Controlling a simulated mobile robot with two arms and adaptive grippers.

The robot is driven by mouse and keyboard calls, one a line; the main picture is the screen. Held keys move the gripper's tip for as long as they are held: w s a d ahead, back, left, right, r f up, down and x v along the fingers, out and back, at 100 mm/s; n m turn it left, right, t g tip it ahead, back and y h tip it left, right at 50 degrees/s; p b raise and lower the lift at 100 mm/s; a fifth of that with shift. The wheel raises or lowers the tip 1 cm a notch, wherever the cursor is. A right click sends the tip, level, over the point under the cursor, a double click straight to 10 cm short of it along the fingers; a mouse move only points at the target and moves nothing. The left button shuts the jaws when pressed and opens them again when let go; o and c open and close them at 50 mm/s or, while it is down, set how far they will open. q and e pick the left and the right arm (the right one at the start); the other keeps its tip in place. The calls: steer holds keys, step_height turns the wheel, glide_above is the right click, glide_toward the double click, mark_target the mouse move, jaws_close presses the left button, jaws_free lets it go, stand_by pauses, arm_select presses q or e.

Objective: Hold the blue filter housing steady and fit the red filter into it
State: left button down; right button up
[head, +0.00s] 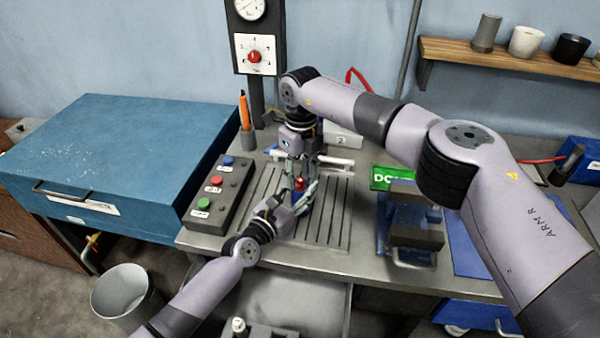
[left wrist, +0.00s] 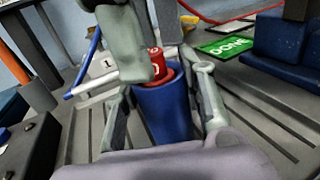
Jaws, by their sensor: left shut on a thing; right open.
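The blue filter housing (left wrist: 166,112) stands upright in the left wrist view, mostly hidden in the head view. My left gripper (head: 303,197) is shut on it, one finger on each side. The red filter (left wrist: 155,64) has its lower end in the housing's open top, and its upper part sticks out. How deep it sits is hidden. The red filter also shows in the head view (head: 299,184). My right gripper (head: 303,166) is above, open, its fingers pointing down around the filter's upper part. One finger covers part of the filter.
The slotted metal table (head: 333,225) lies under the housing. A button box (head: 218,195) stands to the left, a blue vise-like block (head: 409,222) to the right. A green DONE sign (head: 392,177) and white tubing (head: 334,161) lie close behind.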

steer(key=shift+o, duration=0.9)
steer(key=shift+r, duration=3.55)
arm_select(q)
steer(key=c, duration=1)
jaws_free()
steer(key=shift+o, duration=0.2)
